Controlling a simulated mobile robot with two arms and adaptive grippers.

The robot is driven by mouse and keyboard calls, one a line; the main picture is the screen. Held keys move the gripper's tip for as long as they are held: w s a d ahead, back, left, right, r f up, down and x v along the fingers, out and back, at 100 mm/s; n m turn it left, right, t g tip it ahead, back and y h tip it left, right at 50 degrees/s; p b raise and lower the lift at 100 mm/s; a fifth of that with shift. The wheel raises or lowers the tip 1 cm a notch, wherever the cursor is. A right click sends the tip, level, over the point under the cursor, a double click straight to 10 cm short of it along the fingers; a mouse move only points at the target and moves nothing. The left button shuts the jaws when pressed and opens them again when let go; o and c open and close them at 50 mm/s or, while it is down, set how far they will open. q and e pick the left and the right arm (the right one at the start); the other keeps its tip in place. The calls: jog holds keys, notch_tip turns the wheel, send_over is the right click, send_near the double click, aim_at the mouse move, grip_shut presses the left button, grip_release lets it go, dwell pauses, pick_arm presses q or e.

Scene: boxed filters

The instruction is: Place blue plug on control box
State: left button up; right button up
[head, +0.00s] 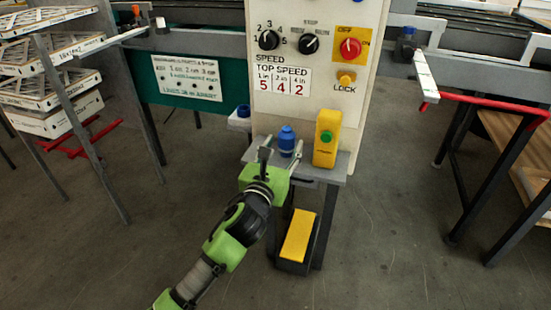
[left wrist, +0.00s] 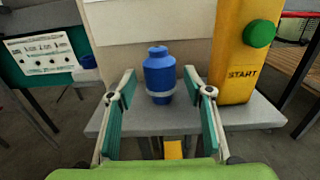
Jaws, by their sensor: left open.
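The blue plug (head: 287,141) stands upright on a small grey shelf (head: 337,163) at the foot of the pale control box (head: 319,93). In the left wrist view the plug (left wrist: 159,77) is a blue cylinder with a narrower cap and a light band low down. My left gripper (head: 280,158) is open, low in front of the plug. In the left wrist view its fingers (left wrist: 160,92) are spread to either side of the plug with gaps on both sides. I cannot tell how far the tips reach along it. My right gripper is out of view.
A yellow start-button box (head: 327,139) stands on the shelf close right of the plug. Another blue-topped piece (head: 242,111) sits to the left. A yellow pedal (head: 298,236) is below the shelf. Racks of boxed filters (head: 60,90) stand at left; a table (head: 520,150) at right.

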pick_arm(q)
jog(key=p+v, duration=0.1)
jog(key=v, duration=0.7)
jog(key=s+a+f+n+g+y, duration=0.35)
jog(key=s+a+f+n, duration=0.3)
jog(key=f+n, duration=0.45)
jog(key=s+a+f+n+g+y, duration=0.2)
jog(key=s+a+f+n+g, duration=0.25)
jog(key=a+f+n, duration=0.45)
jog(key=s+a+f+n+g, duration=0.2)
jog(key=s+f+n+g, duration=0.1)
jog(key=s+f+n, duration=0.3)
jog(key=s+a+f+n+g, duration=0.2)
jog(key=s+f+n, duration=0.4)
jog(key=s+n, duration=0.5)
jog(key=s+g, duration=0.1)
jog(key=s, duration=0.2)
jog(key=shift+s+a+n, duration=0.15)
jog(key=shift+s+n, duration=0.15)
jog(key=shift+s, duration=0.1)
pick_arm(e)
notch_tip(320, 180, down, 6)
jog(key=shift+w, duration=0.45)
pick_arm(q)
jog(key=shift+f, duration=0.1)
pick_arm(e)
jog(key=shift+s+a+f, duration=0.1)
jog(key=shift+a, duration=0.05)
